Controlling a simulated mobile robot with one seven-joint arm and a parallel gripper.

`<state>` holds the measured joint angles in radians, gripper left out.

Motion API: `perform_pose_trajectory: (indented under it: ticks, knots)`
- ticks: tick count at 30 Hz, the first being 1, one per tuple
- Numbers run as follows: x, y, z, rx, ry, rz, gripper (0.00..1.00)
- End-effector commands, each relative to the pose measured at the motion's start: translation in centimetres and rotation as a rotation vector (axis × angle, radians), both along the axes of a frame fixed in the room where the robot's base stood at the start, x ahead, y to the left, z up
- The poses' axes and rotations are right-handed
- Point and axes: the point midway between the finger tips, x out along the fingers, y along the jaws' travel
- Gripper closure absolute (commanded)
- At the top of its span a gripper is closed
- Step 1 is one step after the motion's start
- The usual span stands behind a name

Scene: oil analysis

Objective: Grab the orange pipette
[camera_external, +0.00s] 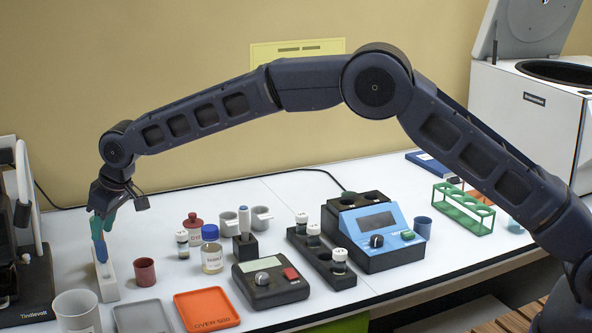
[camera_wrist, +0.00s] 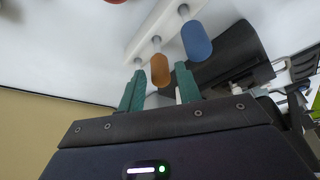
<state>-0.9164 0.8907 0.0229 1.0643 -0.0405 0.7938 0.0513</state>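The orange pipette (camera_wrist: 160,70) shows in the wrist view with its rounded handle toward me and a grey shaft behind it. It stands in a white rack (camera_wrist: 147,38), beside a blue pipette (camera_wrist: 196,40). My gripper (camera_wrist: 159,72) is open, with one teal finger on each side of the orange handle and visible gaps. How deep the handle sits between the fingers is hard to tell. In the external view my gripper (camera_external: 103,226) points down over the white rack (camera_external: 107,280) at the left. The blue pipette (camera_external: 101,248) shows there; the orange one is hidden.
A black device (camera_external: 25,255) stands close left of the rack. A dark red cup (camera_external: 145,271), a white beaker (camera_external: 77,310), a grey tray (camera_external: 143,316) and an orange tray (camera_external: 206,310) are nearby. Vials and a capped bottle (camera_external: 212,250) stand further right.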

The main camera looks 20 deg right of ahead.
Motion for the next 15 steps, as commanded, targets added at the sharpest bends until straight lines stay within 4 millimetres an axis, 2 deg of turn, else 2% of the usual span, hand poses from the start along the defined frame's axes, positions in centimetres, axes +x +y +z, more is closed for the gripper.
perform_pose_trajectory:
  ticks: [9, 15]
  knots:
    - [1.2, 1.3, -3.6, -0.001, 0.000, 0.000, 0.66]
    - [1.4, 1.5, -4.1, 0.000, 0.000, 0.000, 0.66]
